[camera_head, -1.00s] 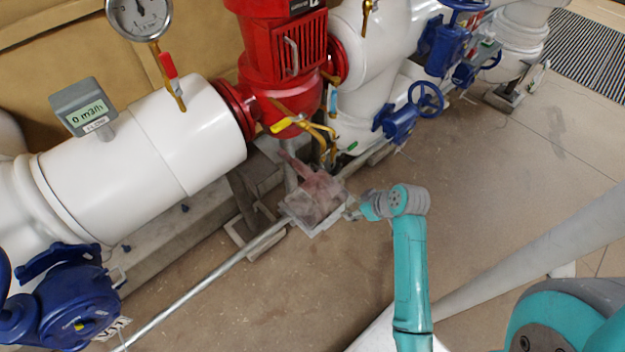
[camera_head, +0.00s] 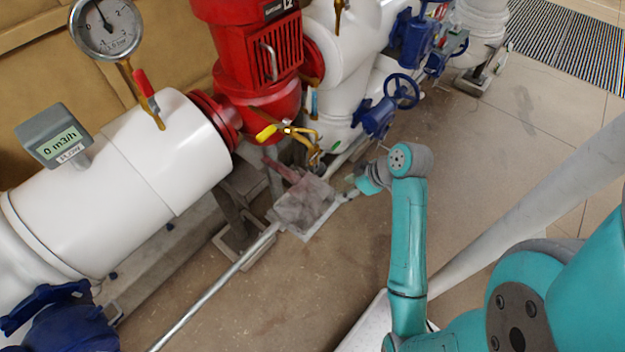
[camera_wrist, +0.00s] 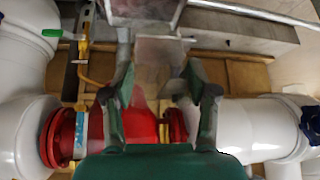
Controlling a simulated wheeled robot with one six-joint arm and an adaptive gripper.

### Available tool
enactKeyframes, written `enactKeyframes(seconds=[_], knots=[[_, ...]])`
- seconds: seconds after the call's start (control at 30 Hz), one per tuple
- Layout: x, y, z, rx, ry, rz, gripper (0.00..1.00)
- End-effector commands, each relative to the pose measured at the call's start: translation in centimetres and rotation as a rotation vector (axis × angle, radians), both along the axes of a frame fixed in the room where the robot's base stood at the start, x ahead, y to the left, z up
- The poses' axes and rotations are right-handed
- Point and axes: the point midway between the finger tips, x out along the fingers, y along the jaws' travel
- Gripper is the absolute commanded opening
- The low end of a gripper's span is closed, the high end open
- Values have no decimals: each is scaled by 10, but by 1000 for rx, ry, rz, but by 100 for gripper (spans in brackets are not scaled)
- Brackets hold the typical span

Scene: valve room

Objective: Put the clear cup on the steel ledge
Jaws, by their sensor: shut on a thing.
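The clear cup (camera_wrist: 160,58) shows in the wrist view as a faint, hazy see-through shape between my fingers. My gripper (camera_wrist: 158,72) is shut on it, one finger on each side. In the head view my gripper (camera_head: 349,190) is small and sits by the right edge of the steel ledge; I cannot make out the cup there. The steel ledge (camera_head: 304,207) is a small grey plate with reddish reflections, below the red pump. It also shows at the top of the wrist view (camera_wrist: 143,10), beyond the fingertips. I cannot tell the cup's height over it.
The red pump (camera_head: 258,70) and yellow-handled valve (camera_head: 285,131) stand behind the ledge. A white pipe (camera_head: 130,165) lies left and a blue handwheel valve (camera_head: 388,105) right. A thin metal pipe (camera_head: 215,288) runs along the floor. Floor to the right is open.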

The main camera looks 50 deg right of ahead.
Motion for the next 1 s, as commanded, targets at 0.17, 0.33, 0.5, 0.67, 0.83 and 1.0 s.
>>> enactKeyframes(seconds=[0.17, 0.33, 0.5, 0.67, 0.83, 1.0], knots=[[40, 11, 1, -2, -1, 5, 32], [76, 21, 0, -1, -1, 4, 32], [98, 26, 0, 0, -1, 1, 32], [103, 27, -2, 0, -1, -1, 32], [102, 28, -21, 2, 2, -2, 32], [103, 27, -35, 1, 0, -1, 32]])
